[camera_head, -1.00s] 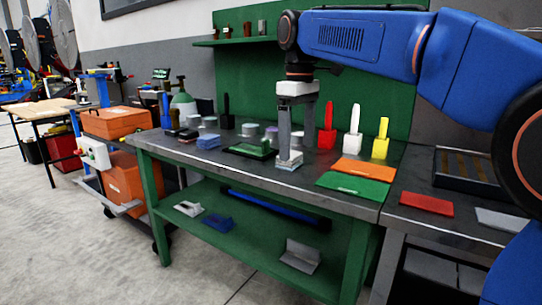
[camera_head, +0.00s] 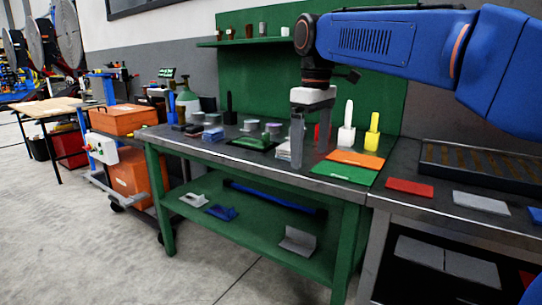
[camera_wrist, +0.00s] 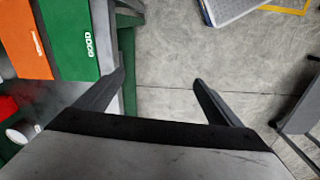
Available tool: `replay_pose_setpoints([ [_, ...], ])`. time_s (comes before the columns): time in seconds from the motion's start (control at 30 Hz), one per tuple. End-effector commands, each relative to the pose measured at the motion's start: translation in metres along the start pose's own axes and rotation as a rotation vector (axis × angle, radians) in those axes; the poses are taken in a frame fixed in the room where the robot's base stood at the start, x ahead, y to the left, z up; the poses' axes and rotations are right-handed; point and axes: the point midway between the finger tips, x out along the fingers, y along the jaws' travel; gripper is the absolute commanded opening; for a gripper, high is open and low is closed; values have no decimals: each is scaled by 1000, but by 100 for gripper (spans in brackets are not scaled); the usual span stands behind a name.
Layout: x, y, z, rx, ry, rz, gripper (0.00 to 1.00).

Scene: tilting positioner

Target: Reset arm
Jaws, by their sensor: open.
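My blue arm reaches in from the right in the head view, with my gripper (camera_head: 297,165) pointing down in front of the green workbench (camera_head: 225,160). The wrist view shows my gripper (camera_wrist: 158,84) with its two dark fingers spread wide and nothing between them. Bare concrete floor shows beyond the fingers, and the bench's edge lies at the left one. A small pale block or stack (camera_head: 283,151) stands on the bench beside the gripper in the head view. I cannot tell the gap between them.
An orange plate (camera_head: 355,159) and a green plate (camera_head: 344,174) marked GOOD lie by the bench's front right corner. Red, white (camera_head: 347,128) and yellow (camera_head: 372,135) upright-handled items stand behind. A second bench (camera_head: 455,215) adjoins on the right. Open floor lies in front.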

Motion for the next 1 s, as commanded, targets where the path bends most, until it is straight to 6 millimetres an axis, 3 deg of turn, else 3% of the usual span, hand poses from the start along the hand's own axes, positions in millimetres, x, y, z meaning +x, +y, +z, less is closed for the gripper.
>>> replay_pose_setpoints([
  [0.27, 17, 1, 49, 115, 41, 25, 89],
  [0.47, 45, -5, 107, 260, 94, 56, 89],
  [0.77, 108, -25, 195, 491, 183, 105, 89],
  [1.0, 171, -50, 258, 674, 256, 142, 89],
])
